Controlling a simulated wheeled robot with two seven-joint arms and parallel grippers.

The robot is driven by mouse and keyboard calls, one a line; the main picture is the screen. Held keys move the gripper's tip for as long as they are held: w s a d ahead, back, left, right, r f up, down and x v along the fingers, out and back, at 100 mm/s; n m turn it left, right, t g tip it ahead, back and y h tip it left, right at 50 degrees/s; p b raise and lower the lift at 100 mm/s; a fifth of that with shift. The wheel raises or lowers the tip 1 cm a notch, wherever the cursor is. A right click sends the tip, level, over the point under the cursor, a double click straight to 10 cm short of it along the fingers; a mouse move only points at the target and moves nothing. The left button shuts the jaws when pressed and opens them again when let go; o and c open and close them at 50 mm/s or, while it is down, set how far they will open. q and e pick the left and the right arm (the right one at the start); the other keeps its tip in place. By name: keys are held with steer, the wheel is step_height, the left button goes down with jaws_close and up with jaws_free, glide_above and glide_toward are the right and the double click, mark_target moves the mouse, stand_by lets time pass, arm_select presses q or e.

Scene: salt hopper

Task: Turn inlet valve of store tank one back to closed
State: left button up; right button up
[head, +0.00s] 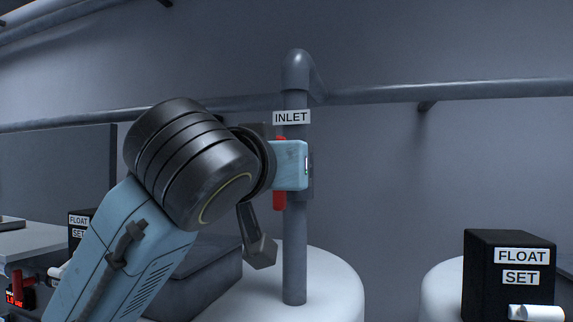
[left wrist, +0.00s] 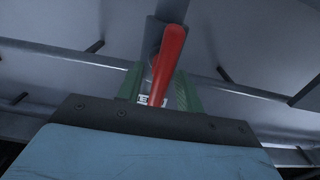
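The inlet pipe (head: 295,245) of a white tank (head: 335,285) carries an INLET label (head: 291,117). The red valve handle (head: 280,200) shows above and below my left gripper (head: 302,166) in the head view and stands roughly upright, along the pipe. In the left wrist view the handle (left wrist: 168,60) runs up the middle, between the green fingers of my left gripper (left wrist: 159,92). The fingers are apart, with a small gap beside the handle on the left. My gripper hides the valve body and middle of the handle in the head view. My right gripper is out of view.
A black FLOAT SET box (head: 508,275) stands at the right by another white tank (head: 440,285). Another FLOAT label (head: 79,220) shows at the left. A horizontal pipe (head: 450,92) runs along the wall. The space right of the inlet pipe is clear.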

arm_select(q)
steer(key=shift+s, duration=0.15)
steer(key=shift+s+r, duration=0.1)
steer(key=shift+c, duration=0.6)
jaws_close()
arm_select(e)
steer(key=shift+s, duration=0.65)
